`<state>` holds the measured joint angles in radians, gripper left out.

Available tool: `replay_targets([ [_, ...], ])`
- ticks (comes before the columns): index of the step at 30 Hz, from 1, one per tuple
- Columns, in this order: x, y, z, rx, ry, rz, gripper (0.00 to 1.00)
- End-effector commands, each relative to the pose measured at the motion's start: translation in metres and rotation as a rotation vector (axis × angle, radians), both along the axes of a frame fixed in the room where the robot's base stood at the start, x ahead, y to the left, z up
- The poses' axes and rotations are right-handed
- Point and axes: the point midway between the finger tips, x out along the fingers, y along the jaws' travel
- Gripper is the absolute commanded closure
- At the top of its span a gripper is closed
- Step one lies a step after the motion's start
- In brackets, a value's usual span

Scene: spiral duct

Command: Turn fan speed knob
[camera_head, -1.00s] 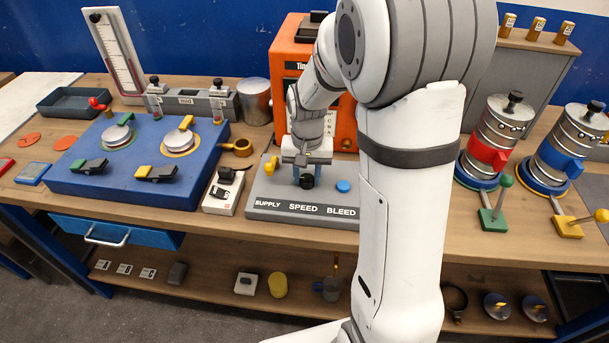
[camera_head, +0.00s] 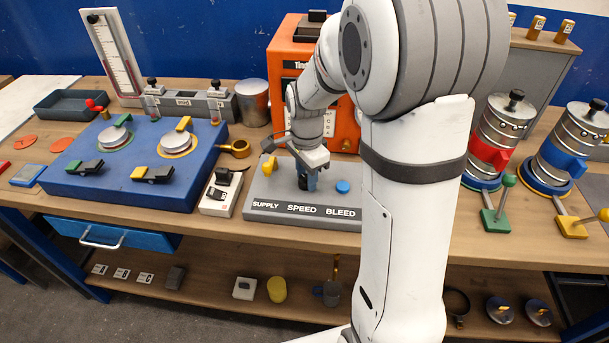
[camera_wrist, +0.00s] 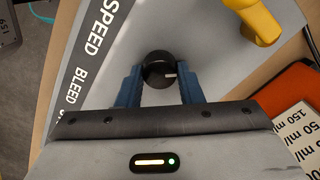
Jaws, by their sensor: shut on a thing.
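The fan speed knob (camera_wrist: 159,72) is a round black knob with a white mark, above the SPEED label on the grey control panel (camera_head: 262,203). In the wrist view it sits between the two blue fingers of my gripper (camera_wrist: 160,85), which is shut on it. In the head view my gripper (camera_head: 307,183) points down over the middle of the panel and mostly hides the knob. The yellow supply lever (camera_head: 268,167) is left of it. The blue bleed button (camera_head: 342,186) is right of it.
An orange unit (camera_head: 285,62) stands close behind the panel. A white box with a black switch (camera_head: 220,195) and a blue block with dials (camera_head: 130,165) are to the left. Red (camera_head: 490,150) and blue (camera_head: 567,155) banded cylinders stand right. My arm hides the bench beyond the panel's right end.

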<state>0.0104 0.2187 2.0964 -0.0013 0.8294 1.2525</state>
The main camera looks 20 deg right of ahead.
Motion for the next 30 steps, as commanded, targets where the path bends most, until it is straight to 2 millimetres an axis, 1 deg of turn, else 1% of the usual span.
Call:
replay_targets([
  [1,0.0014,0.0023,-0.0002,0.005,-0.005,-0.042,0.9],
  [18,0.003,0.0023,0.0012,0.006,-0.009,-0.564,0.9],
  [24,0.0035,0.0021,0.0018,0.007,-0.01,-0.698,0.9],
  [30,0.004,0.0017,0.0023,0.007,-0.011,-0.784,0.9],
])
